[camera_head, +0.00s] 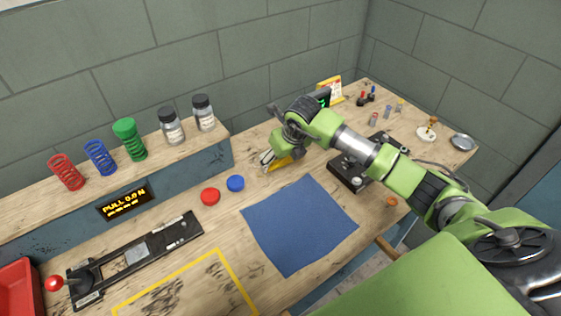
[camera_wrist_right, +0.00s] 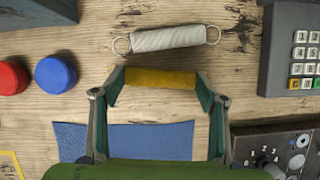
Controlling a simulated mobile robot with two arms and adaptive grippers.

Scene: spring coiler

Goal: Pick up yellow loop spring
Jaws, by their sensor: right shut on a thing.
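The yellow loop spring (camera_wrist_right: 158,78) spans the space between the two fingertips of my right gripper (camera_wrist_right: 160,84) in the right wrist view. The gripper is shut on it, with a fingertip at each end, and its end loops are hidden. In the head view the yellow spring (camera_head: 280,163) shows as a small yellow strip under my right gripper (camera_head: 279,158), behind the blue mat. Whether it touches the bench or hangs just above it I cannot tell. My left gripper is not in view.
A pale grey loop spring (camera_wrist_right: 168,38) lies beside the yellow one. Red (camera_head: 210,196) and blue (camera_head: 236,183) discs lie left of the blue mat (camera_head: 298,224). A black device (camera_head: 346,174) stands to the right. Coil springs and jars line the raised shelf (camera_head: 232,140).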

